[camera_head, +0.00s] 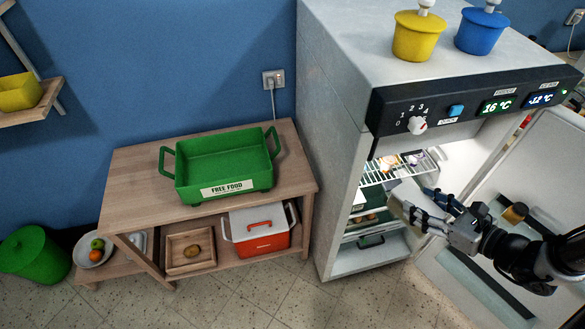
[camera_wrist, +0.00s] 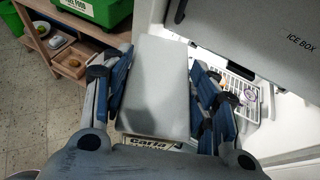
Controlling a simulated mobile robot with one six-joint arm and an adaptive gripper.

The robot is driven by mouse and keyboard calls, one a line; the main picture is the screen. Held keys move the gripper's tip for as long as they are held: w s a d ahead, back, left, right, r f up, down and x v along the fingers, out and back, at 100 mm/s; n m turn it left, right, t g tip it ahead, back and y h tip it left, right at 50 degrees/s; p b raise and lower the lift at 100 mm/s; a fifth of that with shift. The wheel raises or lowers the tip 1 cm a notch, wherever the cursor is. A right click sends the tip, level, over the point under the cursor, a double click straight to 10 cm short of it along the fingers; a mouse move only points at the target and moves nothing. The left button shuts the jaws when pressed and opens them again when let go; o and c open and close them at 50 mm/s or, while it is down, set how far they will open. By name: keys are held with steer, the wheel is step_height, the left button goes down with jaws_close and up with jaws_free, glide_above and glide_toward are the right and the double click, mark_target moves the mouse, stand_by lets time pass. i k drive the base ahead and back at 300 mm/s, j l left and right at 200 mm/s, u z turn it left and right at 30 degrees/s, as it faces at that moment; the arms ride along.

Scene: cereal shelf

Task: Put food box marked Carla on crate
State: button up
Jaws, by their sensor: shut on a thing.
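A grey-topped food box (camera_wrist: 155,85) lies between the fingers of my gripper (camera_wrist: 160,95) in the wrist view. A label reading "Carla" shows on its near side. In the head view my gripper (camera_head: 428,208) is shut on the box (camera_head: 404,209), of which only a pale part shows, in front of the open fridge. The green crate (camera_head: 190,192) marked FREE FOOD stands on the wooden table to the left, apart from the gripper. Its inside looks empty. Part of the crate (camera_wrist: 105,12) also shows at the top of the wrist view.
The open fridge (camera_head: 335,150) stands between the table (camera_head: 125,180) and its door (camera_head: 540,160), which is swung open at right. A wire shelf (camera_head: 385,172) holds small items. A red cooler (camera_head: 262,240) and a wooden tray (camera_head: 190,268) sit under the tabletop.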

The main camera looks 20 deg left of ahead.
mark_target(213, 174)
steer(key=i+j+u, duration=0.1)
steer(key=j+u, duration=0.15)
steer(key=u, duration=0.15)
steer(key=i+j+u, duration=0.1)
steer(key=u, duration=0.3)
steer(key=i+j+u, duration=0.2)
steer(key=u, duration=0.2)
steer(key=j, duration=0.1)
